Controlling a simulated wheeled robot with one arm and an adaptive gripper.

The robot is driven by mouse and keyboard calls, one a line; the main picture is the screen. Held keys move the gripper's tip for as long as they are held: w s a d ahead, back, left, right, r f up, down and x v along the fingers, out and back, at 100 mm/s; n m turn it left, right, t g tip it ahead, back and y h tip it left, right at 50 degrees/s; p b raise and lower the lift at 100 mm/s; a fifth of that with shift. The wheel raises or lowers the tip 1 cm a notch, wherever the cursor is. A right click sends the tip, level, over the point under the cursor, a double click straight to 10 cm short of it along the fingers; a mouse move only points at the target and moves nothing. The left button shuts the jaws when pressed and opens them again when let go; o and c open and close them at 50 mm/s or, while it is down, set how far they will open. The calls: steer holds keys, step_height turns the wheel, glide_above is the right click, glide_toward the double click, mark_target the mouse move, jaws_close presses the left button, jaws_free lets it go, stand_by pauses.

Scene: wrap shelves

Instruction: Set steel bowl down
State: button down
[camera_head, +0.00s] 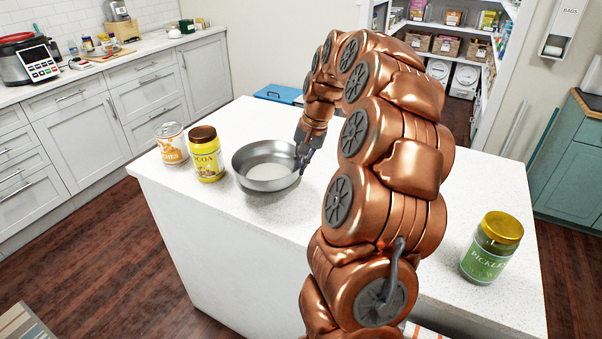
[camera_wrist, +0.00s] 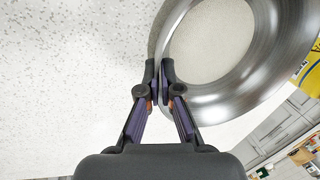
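The steel bowl (camera_head: 264,167) is at the left part of the white island counter (camera_head: 240,214) in the head view, upright, right of the cocoa jar. In the wrist view the bowl's wall (camera_wrist: 262,90) fills the upper right. My gripper (camera_head: 303,158) is at the bowl's right rim in the head view. In the wrist view its fingertips (camera_wrist: 160,70) are closed on the rim, one on each side of the wall. I cannot tell whether the bowl's base touches the counter or hangs just above it.
A cocoa jar (camera_head: 206,154) and an orange-labelled can (camera_head: 171,144) stand left of the bowl. A green pickle jar (camera_head: 491,248) stands at the counter's right end. A blue item (camera_head: 278,94) lies at the back edge. The counter in front of the bowl is clear.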

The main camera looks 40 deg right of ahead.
steer(key=shift+f+p, duration=0.5)
steer(key=shift+f, duration=1.2)
steer(key=shift+f, duration=0.15)
steer(key=c, duration=1.3)
jaws_free()
steer(key=b+v, duration=0.2)
steer(key=v, duration=1)
steer(key=shift+a, duration=0.15)
